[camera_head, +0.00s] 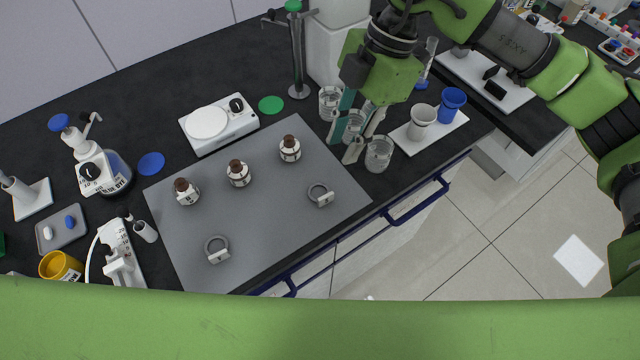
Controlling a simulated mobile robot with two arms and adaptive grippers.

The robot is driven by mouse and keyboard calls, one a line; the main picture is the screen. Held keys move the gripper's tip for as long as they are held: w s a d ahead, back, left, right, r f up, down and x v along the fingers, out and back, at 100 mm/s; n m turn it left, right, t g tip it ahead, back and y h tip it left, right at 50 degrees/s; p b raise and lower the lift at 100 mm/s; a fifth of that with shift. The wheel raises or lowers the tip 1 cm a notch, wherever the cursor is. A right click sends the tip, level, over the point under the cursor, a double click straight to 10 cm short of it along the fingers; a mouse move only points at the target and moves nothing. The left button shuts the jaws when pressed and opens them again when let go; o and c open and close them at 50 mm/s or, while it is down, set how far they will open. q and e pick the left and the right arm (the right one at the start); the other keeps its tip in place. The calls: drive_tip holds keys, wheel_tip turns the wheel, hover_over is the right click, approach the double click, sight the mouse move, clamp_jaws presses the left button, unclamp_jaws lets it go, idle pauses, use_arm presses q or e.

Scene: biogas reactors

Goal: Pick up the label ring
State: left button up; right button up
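Two grey label rings, each with a small pale tag, lie flat on the grey mat (270,218). One label ring (217,250) is near the mat's front left. The other label ring (320,195) is nearer its right edge. My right gripper (344,145) points down just beyond the mat's right corner, above and behind the right ring. Its fingers are apart, with no ring between them. My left gripper is not in view.
Glass beakers (378,155) stand close around my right gripper. A white tray (438,136) carries a white cup (421,122) and a blue cup (451,104). A blue rail (415,205) runs along the bench front.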

drive_tip(key=p, duration=0.1)
hover_over(326, 196)
drive_tip(key=w+d, duration=0.1)
drive_tip(key=w, duration=0.1)
drive_tip(key=f, duration=0.7)
drive_tip(key=shift+s+d+f, duration=0.1)
drive_tip(key=shift+s+f, duration=0.15)
drive_tip(key=shift+s+f+p, duration=0.2)
drive_tip(key=shift+f+p, duration=0.3)
drive_tip(key=shift+f, duration=0.05)
drive_tip(key=p+x, duration=0.1)
drive_tip(key=x, duration=0.2)
drive_tip(key=shift+s+f, duration=0.15)
drive_tip(key=shift+f, duration=0.55)
clamp_jaws()
